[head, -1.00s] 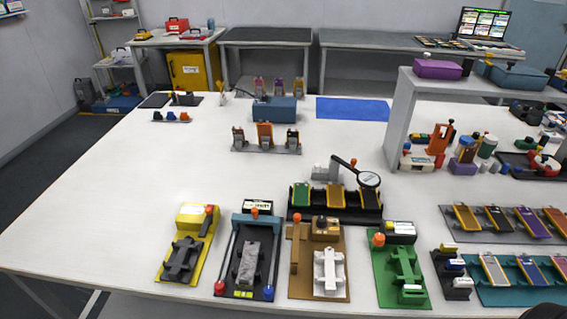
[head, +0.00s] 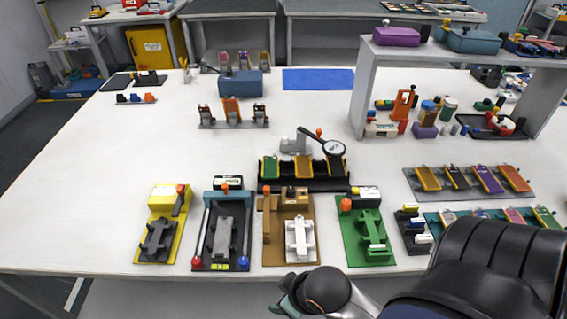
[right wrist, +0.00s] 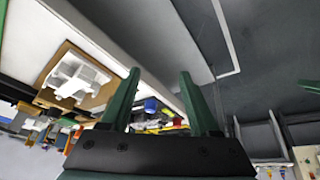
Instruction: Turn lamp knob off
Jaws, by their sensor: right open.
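A magnifier-style lamp with a round, pale-faced head (head: 334,148) on a dark arm and grey base (head: 293,143) stands behind the black tray of coloured cells in the head view. A small orange knob (head: 319,132) shows beside its arm; I cannot tell whether it belongs to the lamp or whether it is on or off. My right gripper (head: 286,292) is at the front table edge, well short of the lamp and partly hidden by my arm. In the right wrist view its green fingers (right wrist: 158,85) are apart with nothing held between them. My left gripper is not in view.
Yellow (head: 153,258), dark (head: 205,263), brown (head: 271,250) and green (head: 352,252) fixtures line the front edge, between my right gripper and the lamp. A black cell tray (head: 302,185) stands behind them. The left tabletop is clear.

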